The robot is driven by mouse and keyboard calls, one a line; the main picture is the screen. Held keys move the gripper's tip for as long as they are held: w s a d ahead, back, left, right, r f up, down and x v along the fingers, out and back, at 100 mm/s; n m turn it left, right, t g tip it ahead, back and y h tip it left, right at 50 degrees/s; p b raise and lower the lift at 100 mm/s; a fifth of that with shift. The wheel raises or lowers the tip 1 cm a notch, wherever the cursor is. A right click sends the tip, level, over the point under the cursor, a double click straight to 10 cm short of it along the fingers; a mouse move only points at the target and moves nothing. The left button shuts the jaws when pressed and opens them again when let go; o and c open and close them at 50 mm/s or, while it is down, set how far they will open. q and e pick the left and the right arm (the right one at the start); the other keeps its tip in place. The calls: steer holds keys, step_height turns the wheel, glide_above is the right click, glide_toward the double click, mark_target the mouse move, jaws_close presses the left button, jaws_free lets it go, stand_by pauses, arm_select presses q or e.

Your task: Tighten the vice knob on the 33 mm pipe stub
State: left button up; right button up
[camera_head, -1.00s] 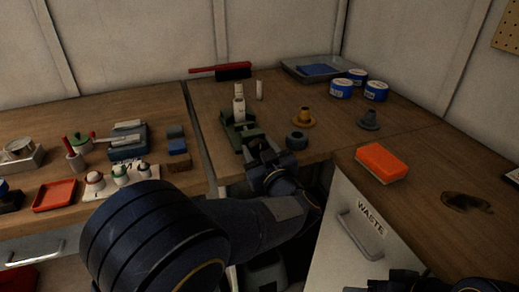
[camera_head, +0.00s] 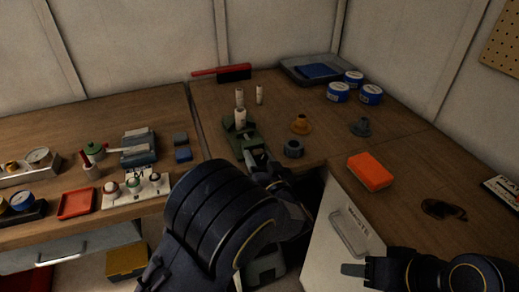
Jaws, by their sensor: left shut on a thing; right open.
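The green vice (camera_head: 231,128) stands on the bench in the middle of the view. A white pipe stub (camera_head: 240,117) stands upright at its jaws. Another white stub (camera_head: 239,97) shows just behind it, and a third (camera_head: 259,94) stands apart to the right. My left gripper (camera_head: 257,158) is at the near end of the vice, shut on what appears to be the vice knob, which its fingers hide. My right gripper (camera_head: 354,270) is open and empty at the lower right, in front of the white waste panel. The stub sizes cannot be read.
A dark ring (camera_head: 294,148) lies close right of my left gripper. Orange (camera_head: 301,124) and grey (camera_head: 361,127) flanged parts stand farther right. An orange sponge (camera_head: 370,172) lies near the bench edge. A red-handled brush (camera_head: 233,73) and blue tins (camera_head: 338,92) are at the back.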

arm_select(q)
steer(key=shift+m+p, duration=0.5)
steer(key=o, duration=1)
